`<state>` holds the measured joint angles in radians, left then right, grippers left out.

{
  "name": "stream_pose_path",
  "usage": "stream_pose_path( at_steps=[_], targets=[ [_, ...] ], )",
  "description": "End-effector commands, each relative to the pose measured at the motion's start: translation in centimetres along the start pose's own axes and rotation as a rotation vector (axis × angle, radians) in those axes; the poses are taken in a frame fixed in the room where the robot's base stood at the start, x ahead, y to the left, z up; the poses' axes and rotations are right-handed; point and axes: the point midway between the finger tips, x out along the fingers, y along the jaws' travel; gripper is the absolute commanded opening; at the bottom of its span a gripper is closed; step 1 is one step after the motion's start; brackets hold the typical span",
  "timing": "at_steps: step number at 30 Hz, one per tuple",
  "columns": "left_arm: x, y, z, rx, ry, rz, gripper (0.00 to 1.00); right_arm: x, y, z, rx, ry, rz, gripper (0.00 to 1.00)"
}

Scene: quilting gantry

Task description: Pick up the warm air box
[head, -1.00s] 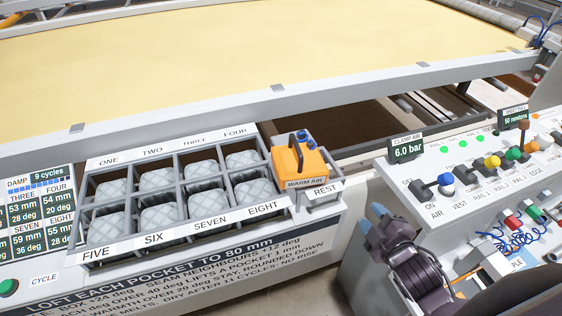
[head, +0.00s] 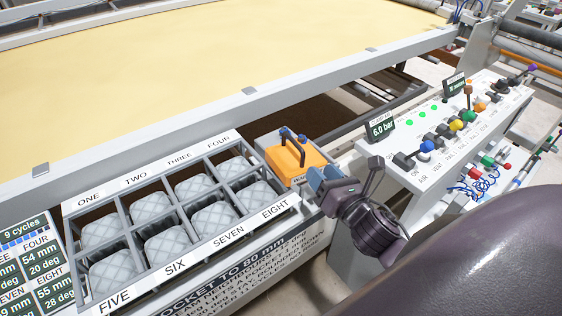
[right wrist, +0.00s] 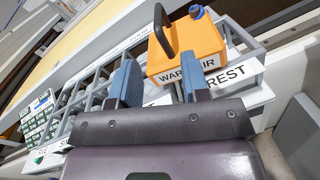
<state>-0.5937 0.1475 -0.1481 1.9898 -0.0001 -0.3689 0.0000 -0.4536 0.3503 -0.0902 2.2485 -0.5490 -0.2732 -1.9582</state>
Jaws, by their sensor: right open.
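The warm air box (head: 286,161) is orange with a black handle on top and blue fittings. It sits on its rest at the right end of the pocket rack. In the right wrist view the box (right wrist: 196,55) stands just beyond the fingertips, with its WARM AIR label facing me. My right gripper (head: 320,177) is beside the near right side of the box, apart from the handle. In the right wrist view its two blue fingers (right wrist: 160,84) are spread with nothing between them. My left gripper is not in view.
The pocket rack (head: 232,233) with several grey quilted pockets lies left of the box. A control panel (head: 398,160) with coloured knobs stands to the right. A white frame rail (head: 215,109) and yellow cloth (head: 180,70) run behind.

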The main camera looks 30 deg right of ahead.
Motion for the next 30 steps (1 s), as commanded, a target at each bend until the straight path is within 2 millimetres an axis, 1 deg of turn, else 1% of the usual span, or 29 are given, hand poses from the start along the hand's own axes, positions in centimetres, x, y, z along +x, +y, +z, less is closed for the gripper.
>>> stream_pose_path(
  at_steps=[1,3,6,9,11,14,21,30],
  targets=[
    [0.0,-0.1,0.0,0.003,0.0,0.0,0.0,0.0,0.0,0.1,-0.074,-0.003,0.001,0.43],
    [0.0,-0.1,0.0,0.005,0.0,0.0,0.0,0.0,0.0,0.1,-0.164,-0.005,0.002,0.43],
    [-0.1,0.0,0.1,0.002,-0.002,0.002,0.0,0.0,0.0,0.1,-0.246,-0.006,0.003,0.43],
    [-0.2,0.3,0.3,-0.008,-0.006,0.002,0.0,0.1,0.1,0.1,-0.286,-0.006,0.003,0.43],
    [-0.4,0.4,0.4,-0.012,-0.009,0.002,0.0,0.5,0.1,0.1,-0.295,-0.006,0.004,0.43],
    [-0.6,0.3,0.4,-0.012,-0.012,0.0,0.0,1.6,0.1,0.2,-0.295,-0.008,0.004,0.43],
    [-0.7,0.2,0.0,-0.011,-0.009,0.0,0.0,4.7,0.1,0.2,-0.294,-0.007,0.003,0.43],
    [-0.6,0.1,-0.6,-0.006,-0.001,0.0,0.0,6.4,0.3,0.2,-0.292,-0.006,0.003,0.43]
  ],
)
